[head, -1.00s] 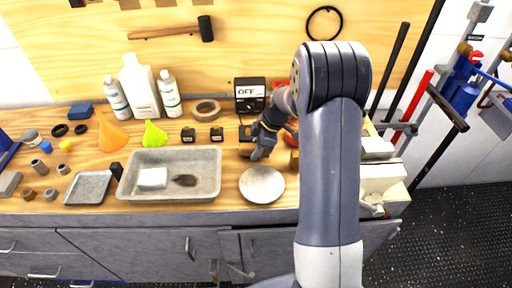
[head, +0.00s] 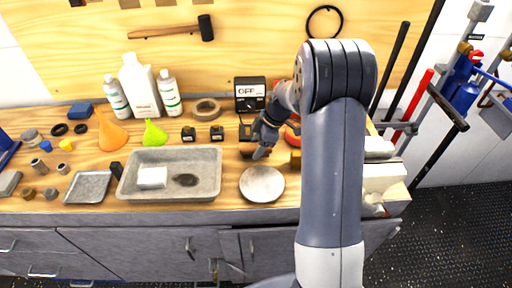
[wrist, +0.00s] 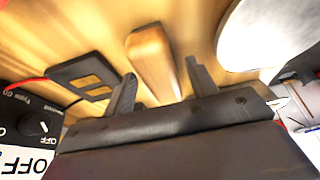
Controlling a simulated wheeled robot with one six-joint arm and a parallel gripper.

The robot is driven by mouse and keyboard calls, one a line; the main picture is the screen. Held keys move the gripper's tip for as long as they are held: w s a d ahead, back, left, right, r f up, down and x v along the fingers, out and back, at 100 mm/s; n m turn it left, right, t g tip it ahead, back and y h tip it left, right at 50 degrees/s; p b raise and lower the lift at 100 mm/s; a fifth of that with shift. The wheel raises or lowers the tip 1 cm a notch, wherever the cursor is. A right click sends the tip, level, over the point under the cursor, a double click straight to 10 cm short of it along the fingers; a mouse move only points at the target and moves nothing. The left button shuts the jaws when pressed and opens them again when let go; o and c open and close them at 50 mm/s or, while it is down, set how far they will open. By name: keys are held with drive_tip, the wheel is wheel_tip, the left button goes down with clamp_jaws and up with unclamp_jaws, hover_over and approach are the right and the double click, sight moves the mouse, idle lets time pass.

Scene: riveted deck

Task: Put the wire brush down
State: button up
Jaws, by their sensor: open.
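The wire brush (wrist: 153,60) shows in the wrist view as a tan wooden block lying on the wooden bench top. Its bristles cannot be made out. In the head view only a small brown bit of it (head: 246,154) shows beside my gripper, which hides the rest. My gripper (head: 259,154) is low over the bench behind the round plate. In the wrist view my gripper (wrist: 159,80) is open, with one finger on each side of the block's near end and visible gaps between.
A pale round plate (head: 262,184) is just in front of my gripper. A meter marked OFF (head: 250,95) stands behind it, with a small black-and-yellow block (wrist: 84,76) close by. A grey tray (head: 212,182) lies left and a vise (head: 383,180) right.

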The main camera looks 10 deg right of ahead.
drive_tip(key=v, duration=1)
drive_tip(key=shift+d+r+b, duration=0.2)
drive_tip(key=shift+r+b, duration=0.15)
drive_tip(key=x, duration=1.2)
drive_tip(key=shift+s+a+f+p, duration=0.1)
drive_tip(key=shift+a+f+p, duration=0.05)
drive_tip(key=shift+f+p, duration=0.2)
wheel_tip(320, 180, up, 4)
drive_tip(key=shift+f, duration=0.25)
drive_tip(key=shift+r, duration=0.45)
